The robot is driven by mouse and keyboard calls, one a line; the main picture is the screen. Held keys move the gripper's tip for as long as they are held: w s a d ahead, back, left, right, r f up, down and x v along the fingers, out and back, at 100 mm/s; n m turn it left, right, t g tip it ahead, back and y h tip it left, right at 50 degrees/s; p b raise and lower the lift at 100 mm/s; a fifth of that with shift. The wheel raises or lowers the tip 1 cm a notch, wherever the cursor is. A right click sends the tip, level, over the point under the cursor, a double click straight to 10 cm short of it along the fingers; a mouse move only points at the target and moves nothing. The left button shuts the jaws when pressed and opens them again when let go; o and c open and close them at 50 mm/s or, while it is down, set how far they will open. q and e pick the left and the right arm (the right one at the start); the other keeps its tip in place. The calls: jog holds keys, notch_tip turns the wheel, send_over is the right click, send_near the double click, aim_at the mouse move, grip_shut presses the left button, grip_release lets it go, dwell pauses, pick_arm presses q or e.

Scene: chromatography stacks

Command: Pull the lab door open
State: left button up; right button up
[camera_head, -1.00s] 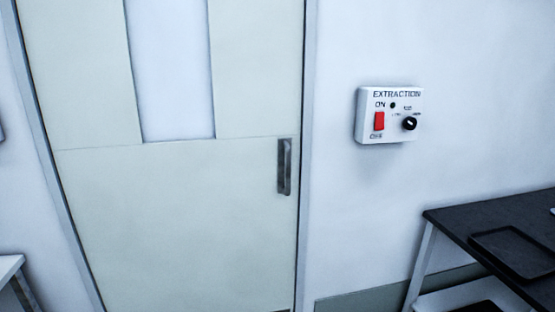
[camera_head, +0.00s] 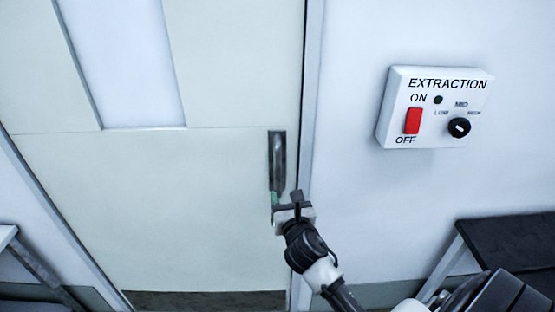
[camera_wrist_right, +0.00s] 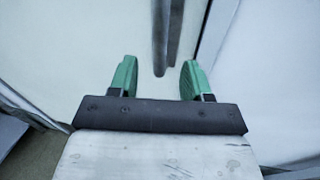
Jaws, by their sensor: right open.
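The lab door (camera_head: 190,210) is a pale panel with a tall narrow window, and it looks closed in its frame. Its grey vertical pull handle (camera_head: 277,160) is near the door's right edge. My right gripper (camera_head: 285,197) is at the lower end of the handle in the head view. In the right wrist view, the green-tipped fingers of the right gripper (camera_wrist_right: 158,82) are apart, with the handle (camera_wrist_right: 165,40) ahead and between them in the picture. I cannot tell whether they touch it. My left gripper is not in view.
A white extraction control box (camera_head: 435,108) with a red switch and black knob is on the wall right of the door. A dark-topped table (camera_head: 505,235) stands at the lower right. A table edge (camera_head: 8,236) shows at the lower left.

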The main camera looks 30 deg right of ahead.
aim_at(279, 174)
jog(key=shift+n, duration=0.3)
jog(key=x, duration=0.3)
jog(key=r+p+x, duration=0.1)
jog(key=x, duration=0.3)
jog(key=r+x, duration=0.1)
jog(key=x, duration=0.3)
grip_shut()
